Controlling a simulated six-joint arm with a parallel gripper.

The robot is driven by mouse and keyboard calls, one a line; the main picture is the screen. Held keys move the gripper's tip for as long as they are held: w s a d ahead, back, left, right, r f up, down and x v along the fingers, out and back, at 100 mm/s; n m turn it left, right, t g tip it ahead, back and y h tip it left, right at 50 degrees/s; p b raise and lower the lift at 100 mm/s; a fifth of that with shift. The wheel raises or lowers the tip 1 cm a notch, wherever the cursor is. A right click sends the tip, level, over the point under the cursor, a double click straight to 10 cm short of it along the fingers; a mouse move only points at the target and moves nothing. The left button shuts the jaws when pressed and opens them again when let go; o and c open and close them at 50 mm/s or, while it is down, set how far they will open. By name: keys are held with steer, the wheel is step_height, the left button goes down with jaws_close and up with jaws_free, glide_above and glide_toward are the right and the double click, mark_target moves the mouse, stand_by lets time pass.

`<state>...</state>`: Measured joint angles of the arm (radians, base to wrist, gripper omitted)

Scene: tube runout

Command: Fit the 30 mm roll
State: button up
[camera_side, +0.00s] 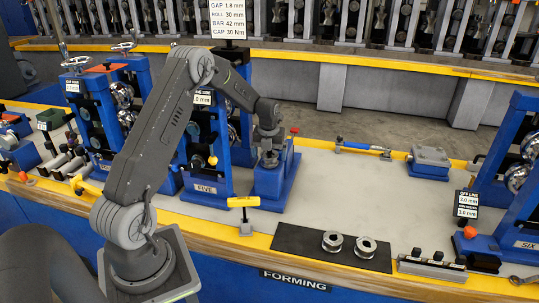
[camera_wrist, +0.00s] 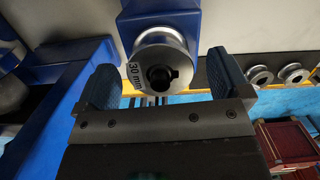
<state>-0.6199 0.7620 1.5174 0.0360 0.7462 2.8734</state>
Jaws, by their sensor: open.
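The 30 mm roll (camera_wrist: 140,56) is a silver ring with a keyed dark bore and a "30 mm" label, facing the camera in the wrist view. It sits at a blue stand (camera_wrist: 185,12). My gripper (camera_wrist: 164,74) is open, with one blue-padded finger on each side of the roll and a visible gap to both. In the side view my gripper (camera_side: 268,152) points down over the blue stand (camera_side: 273,188), and the roll is mostly hidden there. Station FIVE (camera_side: 205,185) is a blue frame just left of the stand.
Two silver rolls (camera_side: 332,241) lie on a black mat (camera_side: 300,243) at the front; they also show in the wrist view (camera_wrist: 291,74). A yellow-topped T-handle (camera_side: 244,203) stands before FIVE. Station SIX (camera_side: 510,215) is at right. The bench middle is mostly clear.

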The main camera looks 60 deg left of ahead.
step_height(320, 180, up, 13)
steer(key=s+d, duration=0.1)
steer(key=s+d+r+n+t, duration=0.1)
steer(key=s+d+r+n, duration=0.2)
steer(key=d+r+n, duration=0.55)
steer(key=s+d+n+t+h, duration=0.1)
steer(key=s+d+n+t, duration=0.2)
steer(key=s+d+n, duration=1.4)
steer(key=s+d, duration=0.3)
steer(key=d, duration=0.2)
steer(key=shift+s+r+n+t, duration=0.2)
steer(key=shift+s+n+t, duration=0.1)
steer(key=shift+s+n, duration=0.05)
